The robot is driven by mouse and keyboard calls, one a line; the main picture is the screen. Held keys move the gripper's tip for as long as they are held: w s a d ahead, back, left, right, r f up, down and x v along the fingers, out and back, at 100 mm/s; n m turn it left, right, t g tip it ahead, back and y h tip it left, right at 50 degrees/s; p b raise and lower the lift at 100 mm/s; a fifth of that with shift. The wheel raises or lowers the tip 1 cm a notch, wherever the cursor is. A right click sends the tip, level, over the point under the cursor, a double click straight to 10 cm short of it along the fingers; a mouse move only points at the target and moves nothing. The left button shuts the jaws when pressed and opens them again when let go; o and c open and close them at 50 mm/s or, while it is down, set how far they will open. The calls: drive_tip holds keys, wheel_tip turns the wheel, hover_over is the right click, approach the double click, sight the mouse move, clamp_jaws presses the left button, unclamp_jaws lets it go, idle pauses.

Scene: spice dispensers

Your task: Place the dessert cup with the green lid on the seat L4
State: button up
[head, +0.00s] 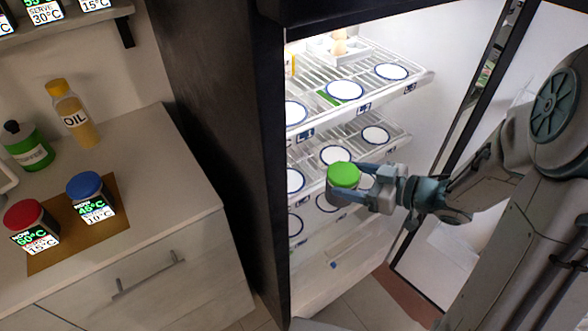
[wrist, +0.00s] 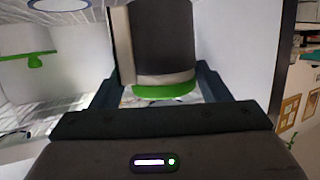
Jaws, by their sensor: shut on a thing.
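The dessert cup with the green lid (head: 343,175) is held in front of the open fridge, at about the height of the middle shelf. My gripper (head: 362,187) is shut on it from the right. White round seats with blue rims lie on the upper shelf (head: 345,90) and middle shelf (head: 335,155). The cup and gripper hide part of the middle shelf.
The fridge's dark side wall (head: 258,150) bounds the opening on the left; its open door (head: 455,150) is at the right, near my arm. A counter (head: 150,170) at left holds an oil bottle (head: 72,112), a green bottle (head: 27,148), and red-lidded (head: 30,225) and blue-lidded (head: 90,197) jars.

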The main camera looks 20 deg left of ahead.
drive_tip(key=shift+a+r+b+x, duration=0.1)
drive_tip(key=shift+r+x, duration=0.1)
drive_tip(key=shift+x, duration=2.35)
drive_tip(key=shift+a+r+b+x, duration=0.1)
drive_tip(key=shift+r+x, duration=0.1)
drive_tip(key=shift+x, duration=2.4)
drive_tip(key=shift+r+b+x, duration=0.1)
drive_tip(key=shift+r+x, duration=0.1)
drive_tip(key=shift+x, duration=2.35)
drive_tip(key=shift+s+f, duration=0.1)
drive_tip(key=shift+f, duration=0.15)
drive_tip(key=o, duration=1.2)
drive_tip(key=shift+o, duration=0.2)
